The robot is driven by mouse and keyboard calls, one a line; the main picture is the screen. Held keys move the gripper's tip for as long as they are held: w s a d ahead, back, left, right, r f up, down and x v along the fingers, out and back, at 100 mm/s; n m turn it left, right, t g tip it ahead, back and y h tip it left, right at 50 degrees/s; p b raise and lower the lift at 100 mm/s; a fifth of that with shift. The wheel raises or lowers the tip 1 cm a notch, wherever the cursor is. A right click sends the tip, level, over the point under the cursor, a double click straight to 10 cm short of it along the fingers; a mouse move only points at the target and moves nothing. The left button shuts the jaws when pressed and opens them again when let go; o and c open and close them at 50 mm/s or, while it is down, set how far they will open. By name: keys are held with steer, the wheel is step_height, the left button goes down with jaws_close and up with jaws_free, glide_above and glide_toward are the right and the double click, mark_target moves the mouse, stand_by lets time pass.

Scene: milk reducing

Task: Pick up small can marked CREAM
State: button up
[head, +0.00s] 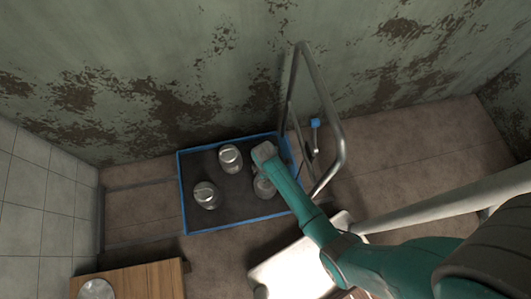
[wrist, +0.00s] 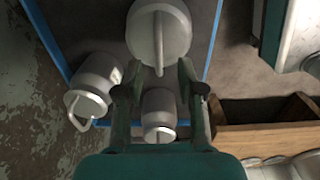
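Several metal cans stand on a dark tray with a blue rim (head: 240,218). One can (head: 230,157) is at the back, one (head: 207,194) is front left, and one (head: 264,187) is partly hidden under my arm. My gripper (head: 264,153) is above the tray's right part. In the wrist view my gripper (wrist: 158,82) is open, its fingers apart. A small can (wrist: 159,108) shows between and below the fingers. A larger can (wrist: 160,30) with a handle is just beyond the fingertips, and another can (wrist: 97,82) is left. No CREAM marking is legible.
A bent metal rail (head: 325,100) rises right of the tray, near my arm. A wooden surface (head: 135,282) is at front left, a pale basin-like object (head: 290,270) at front. A wooden box (wrist: 265,135) shows right in the wrist view. The peeling wall is close behind.

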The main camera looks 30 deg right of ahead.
mark_target(266, 191)
steer(key=shift+d+f, duration=0.2)
steer(key=shift+f, duration=2.15)
jaws_close()
steer(key=shift+w, duration=0.1)
